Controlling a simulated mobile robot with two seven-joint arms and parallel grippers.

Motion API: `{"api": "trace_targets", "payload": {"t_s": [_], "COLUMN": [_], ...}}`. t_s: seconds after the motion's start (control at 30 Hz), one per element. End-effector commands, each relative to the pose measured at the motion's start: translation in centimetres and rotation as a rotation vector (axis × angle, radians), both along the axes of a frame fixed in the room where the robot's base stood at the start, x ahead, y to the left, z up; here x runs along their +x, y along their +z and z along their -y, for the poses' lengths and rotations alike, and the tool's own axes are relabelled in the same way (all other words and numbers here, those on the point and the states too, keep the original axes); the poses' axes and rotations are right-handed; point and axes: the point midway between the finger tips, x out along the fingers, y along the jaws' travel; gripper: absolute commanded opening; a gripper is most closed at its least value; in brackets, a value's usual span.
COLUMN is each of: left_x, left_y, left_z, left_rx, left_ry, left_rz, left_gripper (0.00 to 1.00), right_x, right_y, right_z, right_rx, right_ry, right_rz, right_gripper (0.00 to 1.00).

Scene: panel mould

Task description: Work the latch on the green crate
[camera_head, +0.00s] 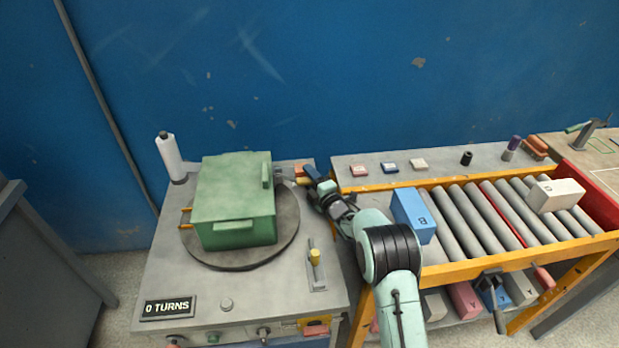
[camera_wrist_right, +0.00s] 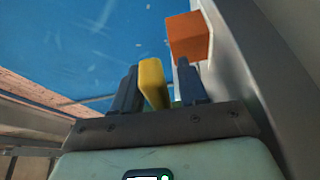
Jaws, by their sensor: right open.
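The green crate (camera_head: 236,203) sits lidded on a round grey turntable (camera_head: 284,232) on the left bench. An upright green latch-like part (camera_head: 267,170) is on its right side, and a handle (camera_head: 233,226) is on its front. My right gripper (camera_head: 309,172) is just right of the crate, apart from it, near the bench's back right corner. In the wrist view the right gripper (camera_wrist_right: 160,84) is open, with a yellow bar (camera_wrist_right: 153,82) showing between its dark fingers. I cannot tell whether they touch it. My left gripper is not in view.
An orange block (camera_wrist_right: 188,36) is beyond the right fingers. A roller conveyor with a blue box (camera_head: 412,215) is right.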

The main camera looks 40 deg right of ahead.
Motion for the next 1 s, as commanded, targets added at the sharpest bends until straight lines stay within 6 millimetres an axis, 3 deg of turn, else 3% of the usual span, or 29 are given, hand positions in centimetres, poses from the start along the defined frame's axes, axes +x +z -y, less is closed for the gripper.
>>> {"api": "trace_targets", "payload": {"t_s": [0.07,0.2,0.67,1.0], "left_x": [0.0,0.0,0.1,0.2], "left_y": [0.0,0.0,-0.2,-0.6], "left_z": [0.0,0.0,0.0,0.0], "left_rx": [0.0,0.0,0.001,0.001], "left_ry": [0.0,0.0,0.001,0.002], "left_rz": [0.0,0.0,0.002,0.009], "left_gripper": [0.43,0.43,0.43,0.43], "right_x": [0.0,0.0,-0.1,-0.3], "right_y": [0.0,0.0,0.7,3.2], "right_z": [0.0,0.0,0.1,0.5], "right_rx": [0.0,0.0,-0.057,-0.28], "right_ry": [0.0,0.0,0.001,0.001], "right_rz": [0.0,0.0,-0.029,-0.15], "right_gripper": [0.43,0.0,0.0,0.0]}}
